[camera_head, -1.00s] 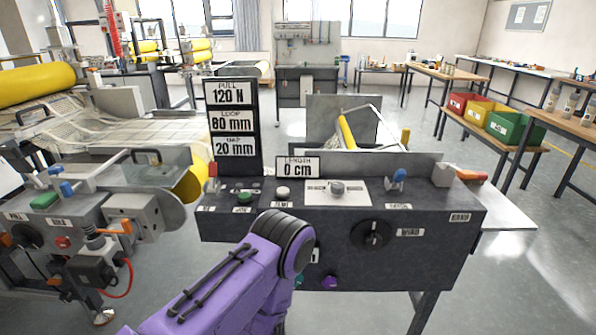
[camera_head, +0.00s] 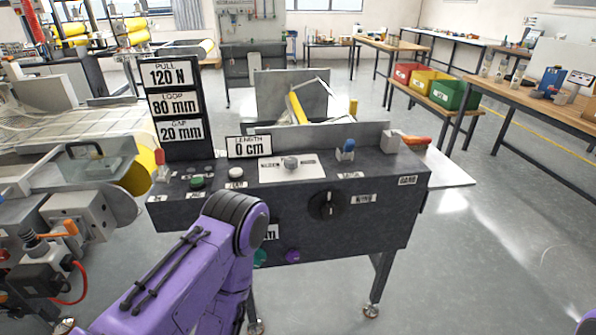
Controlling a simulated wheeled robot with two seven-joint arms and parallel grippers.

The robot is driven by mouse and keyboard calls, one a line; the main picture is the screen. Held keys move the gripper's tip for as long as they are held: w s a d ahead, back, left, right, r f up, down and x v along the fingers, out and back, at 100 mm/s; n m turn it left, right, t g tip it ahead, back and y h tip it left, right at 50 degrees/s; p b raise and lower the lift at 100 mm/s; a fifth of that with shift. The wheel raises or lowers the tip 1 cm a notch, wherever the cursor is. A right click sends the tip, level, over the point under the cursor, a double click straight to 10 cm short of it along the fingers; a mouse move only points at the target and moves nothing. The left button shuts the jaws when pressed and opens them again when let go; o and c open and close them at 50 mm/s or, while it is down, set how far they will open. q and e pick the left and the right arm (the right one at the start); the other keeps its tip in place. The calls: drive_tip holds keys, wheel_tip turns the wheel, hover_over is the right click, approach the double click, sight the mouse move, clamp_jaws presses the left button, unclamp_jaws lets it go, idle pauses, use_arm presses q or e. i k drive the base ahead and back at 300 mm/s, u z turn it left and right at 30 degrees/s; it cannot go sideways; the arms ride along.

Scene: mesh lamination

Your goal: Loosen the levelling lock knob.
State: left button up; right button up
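The dark control console (camera_head: 400,190) stands in front of me. I cannot tell which control is the levelling lock knob. A large black knob (camera_head: 328,205) is on its front face. A purple knob (camera_head: 292,256) and a green one (camera_head: 260,258) are low on the front, the green one close beside my purple left arm. That arm bends in front of the console's left part and hides some of the front. Neither gripper is in view.
A sign tower (camera_head: 178,105) reads 120 N, 80 mm and 20 mm; a length sign (camera_head: 249,147) reads 0 cm. A machine with a white web (camera_head: 60,130) stands left. Benches with coloured bins (camera_head: 428,85) are at the right. The floor right of the console is clear.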

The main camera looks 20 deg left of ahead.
sight(292, 256)
drive_tip(key=u, duration=0.45)
drive_tip(key=k, duration=1.05)
drive_tip(key=z, duration=0.4)
drive_tip(key=i, duration=1.4)
drive_tip(key=u, duration=0.55)
